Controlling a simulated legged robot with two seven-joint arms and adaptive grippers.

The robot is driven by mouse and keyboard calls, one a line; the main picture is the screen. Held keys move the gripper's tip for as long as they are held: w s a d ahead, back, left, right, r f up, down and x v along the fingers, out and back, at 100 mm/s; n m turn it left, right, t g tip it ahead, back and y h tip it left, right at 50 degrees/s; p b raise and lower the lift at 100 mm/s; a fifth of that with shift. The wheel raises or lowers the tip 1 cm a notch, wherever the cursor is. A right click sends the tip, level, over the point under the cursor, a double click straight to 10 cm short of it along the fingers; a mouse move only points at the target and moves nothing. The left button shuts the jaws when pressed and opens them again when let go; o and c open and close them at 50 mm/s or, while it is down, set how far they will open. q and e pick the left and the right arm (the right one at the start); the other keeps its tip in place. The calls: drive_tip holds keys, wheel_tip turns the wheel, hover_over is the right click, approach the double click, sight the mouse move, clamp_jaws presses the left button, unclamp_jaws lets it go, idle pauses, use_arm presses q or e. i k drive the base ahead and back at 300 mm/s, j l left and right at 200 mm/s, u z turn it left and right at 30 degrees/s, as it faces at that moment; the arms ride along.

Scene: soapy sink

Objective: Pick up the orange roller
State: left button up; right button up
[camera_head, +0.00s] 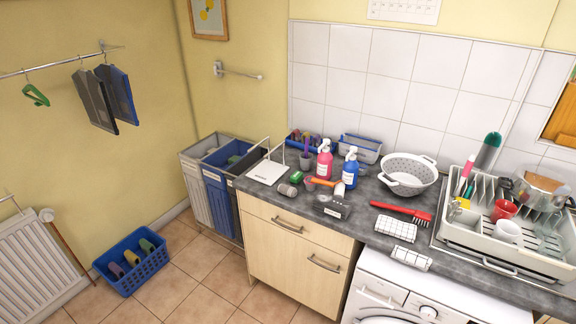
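The orange roller (322,182) lies on the grey countertop (375,235), behind the counter's front edge. Its orange handle points left, and a white cylinder-like part (340,190) is at its right end. It is small in the view, so fine detail is hard to tell. Neither of my grippers shows in the head view.
Close around the roller are a pink spray bottle (324,160), a blue spray bottle (350,169), a dark box (332,207) and a grey cylinder (288,190).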

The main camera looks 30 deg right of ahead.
sight(340, 192)
drive_tip(key=i+j+z, duration=0.15)
drive_tip(key=i+z, duration=0.15)
drive_tip(key=i, duration=0.15)
drive_tip(key=i+j+z, duration=0.3)
drive_tip(key=i, duration=0.2)
drive_tip(key=i+j+z, duration=0.25)
drive_tip(key=i+j, duration=0.1)
drive_tip(key=i, duration=0.05)
